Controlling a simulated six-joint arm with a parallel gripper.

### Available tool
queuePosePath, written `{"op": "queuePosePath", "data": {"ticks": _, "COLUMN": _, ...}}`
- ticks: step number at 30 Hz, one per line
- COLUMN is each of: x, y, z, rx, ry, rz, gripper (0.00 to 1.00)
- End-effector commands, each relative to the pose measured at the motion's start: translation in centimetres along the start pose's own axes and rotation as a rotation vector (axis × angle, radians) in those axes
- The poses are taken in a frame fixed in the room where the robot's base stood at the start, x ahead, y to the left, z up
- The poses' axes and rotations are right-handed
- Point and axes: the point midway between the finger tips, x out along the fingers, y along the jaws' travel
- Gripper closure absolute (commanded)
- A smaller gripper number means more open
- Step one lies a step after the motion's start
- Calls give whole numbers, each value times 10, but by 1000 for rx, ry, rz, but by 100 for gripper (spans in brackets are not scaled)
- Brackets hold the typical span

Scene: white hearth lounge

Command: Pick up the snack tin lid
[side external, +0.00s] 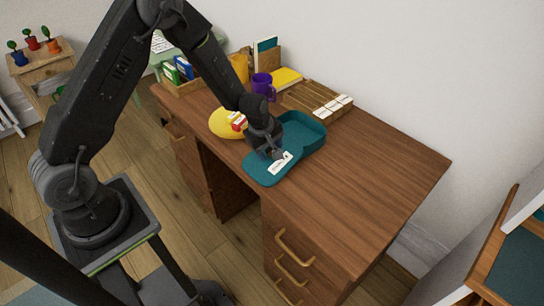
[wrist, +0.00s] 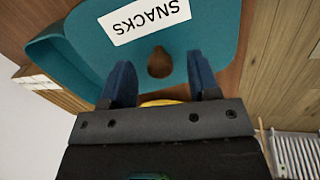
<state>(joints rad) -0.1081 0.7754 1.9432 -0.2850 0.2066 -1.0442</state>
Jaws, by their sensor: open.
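The snack tin lid (side external: 262,174) is a flat teal piece with a white label, lying on the desk at the near edge of a deeper teal tin (side external: 308,130). In the wrist view the lid (wrist: 207,28) fills the upper middle, with its "SNACKS" label upside down and a round brown spot, knob or hole, I cannot tell which. My gripper (side external: 271,154) is right over the lid's far part. In the wrist view my gripper (wrist: 160,78) is open, with its two dark blue fingers on either side of the brown spot. Nothing is held. Finger contact with the lid is unclear.
A yellow plate (side external: 222,123) with a red and white item (side external: 238,121) is just left of my gripper. A purple mug (side external: 263,86) and a wooden rack of white pieces (side external: 318,99) stand behind. The desk's right side (side external: 385,165) is clear.

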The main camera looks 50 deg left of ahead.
Motion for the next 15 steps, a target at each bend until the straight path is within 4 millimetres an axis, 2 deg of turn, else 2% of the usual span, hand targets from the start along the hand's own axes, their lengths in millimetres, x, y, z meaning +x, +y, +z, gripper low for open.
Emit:
{"op": "queuePosePath", "data": {"ticks": 4, "x": 16, "y": 0, "z": 0, "rx": 0, "ry": 0, "rz": -2, "gripper": 44}}
{"op": "queuePosePath", "data": {"ticks": 12, "x": 19, "y": 0, "z": 0, "rx": 2, "ry": 1, "rz": 0, "gripper": 44}}
{"op": "queuePosePath", "data": {"ticks": 15, "x": 18, "y": 0, "z": 0, "rx": 2, "ry": 1, "rz": 0, "gripper": 53}}
